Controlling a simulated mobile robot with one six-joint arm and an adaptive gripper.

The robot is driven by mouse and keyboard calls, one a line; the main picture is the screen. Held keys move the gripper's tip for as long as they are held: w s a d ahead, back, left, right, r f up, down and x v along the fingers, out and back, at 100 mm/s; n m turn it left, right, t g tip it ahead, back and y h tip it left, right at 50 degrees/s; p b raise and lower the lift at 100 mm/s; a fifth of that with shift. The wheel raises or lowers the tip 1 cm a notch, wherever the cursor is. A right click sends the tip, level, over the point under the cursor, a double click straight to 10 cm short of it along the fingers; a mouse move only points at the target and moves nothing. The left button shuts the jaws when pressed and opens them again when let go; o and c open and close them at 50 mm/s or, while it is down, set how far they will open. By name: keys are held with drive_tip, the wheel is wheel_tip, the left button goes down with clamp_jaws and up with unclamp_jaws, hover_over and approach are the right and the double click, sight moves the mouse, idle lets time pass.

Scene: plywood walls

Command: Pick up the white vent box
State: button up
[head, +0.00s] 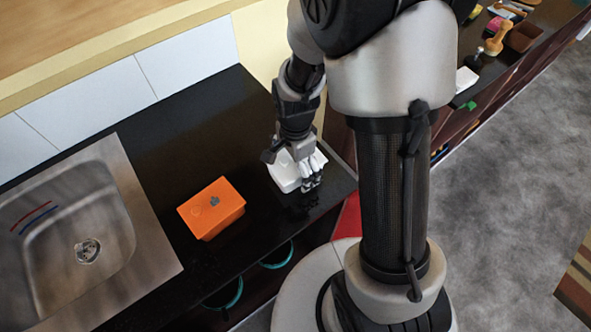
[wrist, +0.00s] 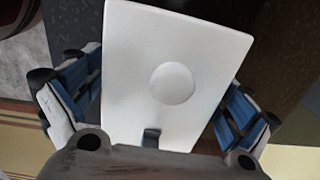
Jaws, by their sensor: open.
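The white vent box (head: 284,172) stands on the black counter near its right end, partly hidden by my gripper in the head view. In the wrist view the white vent box (wrist: 137,75) fills the middle, with a round bump on its face and a small dark part near its lower edge. My gripper (head: 302,174) is down at the box. In the wrist view my gripper (wrist: 165,100) is open, with one blue-padded finger on each side of the box. Whether the pads touch the box I cannot tell.
An orange box (head: 212,208) stands on the counter (head: 170,150) to the left of the white box. A steel sink (head: 75,235) is set in further left. The counter's front edge is close by. Another shelf with several small items (head: 495,38) is at upper right.

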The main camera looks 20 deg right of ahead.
drive_tip(key=shift+r, duration=0.1)
drive_tip(key=c, duration=1.3)
